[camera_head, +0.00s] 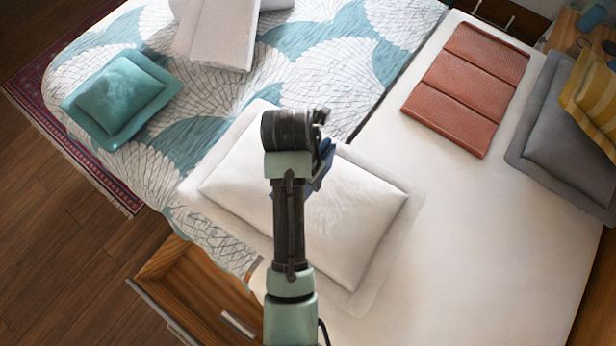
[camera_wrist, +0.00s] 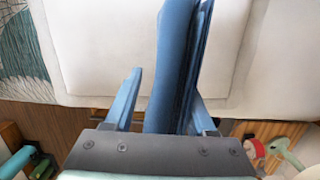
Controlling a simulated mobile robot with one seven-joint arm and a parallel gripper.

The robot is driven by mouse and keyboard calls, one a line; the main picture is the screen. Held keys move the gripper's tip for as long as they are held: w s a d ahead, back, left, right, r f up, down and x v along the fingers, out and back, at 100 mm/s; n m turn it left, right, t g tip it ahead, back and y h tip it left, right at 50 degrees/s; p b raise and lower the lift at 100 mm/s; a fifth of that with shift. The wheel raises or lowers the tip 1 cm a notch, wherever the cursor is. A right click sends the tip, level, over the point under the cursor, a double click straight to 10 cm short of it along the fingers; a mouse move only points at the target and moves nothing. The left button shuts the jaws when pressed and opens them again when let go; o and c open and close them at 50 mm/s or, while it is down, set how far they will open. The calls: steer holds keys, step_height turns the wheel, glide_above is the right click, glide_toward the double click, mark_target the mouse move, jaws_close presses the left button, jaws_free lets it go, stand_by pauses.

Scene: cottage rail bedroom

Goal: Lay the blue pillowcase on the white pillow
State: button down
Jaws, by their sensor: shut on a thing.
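The blue pillowcase (camera_wrist: 173,62) is a folded dark-blue bundle between the fingers of my gripper (camera_wrist: 166,98), which is shut on it. In the head view only a little blue shows beside my arm, and I cannot tell pillowcase from fingers there. The white pillow (camera_head: 350,220) lies flat on the bed, with a wide flat border. My arm covers its middle in the head view, and my gripper is over its upper part. The pillow (camera_wrist: 98,50) also fills the area beyond my fingers in the wrist view. Whether the pillowcase touches it is unclear.
A teal cushion (camera_head: 117,98) and a light folded cloth (camera_head: 217,32) lie on the patterned bedcover (camera_head: 330,72). A rust-coloured folded blanket (camera_head: 468,88) and a grey pillow (camera_head: 565,135) are at right. An open wooden drawer (camera_head: 195,290) is below left. White sheet right of the pillow is clear.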

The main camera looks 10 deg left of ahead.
steer(key=shift+f, duration=3.5)
steer(key=shift+f, duration=0.55)
steer(key=shift+c, duration=1.1)
jaws_free()
steer(key=shift+s, duration=0.1)
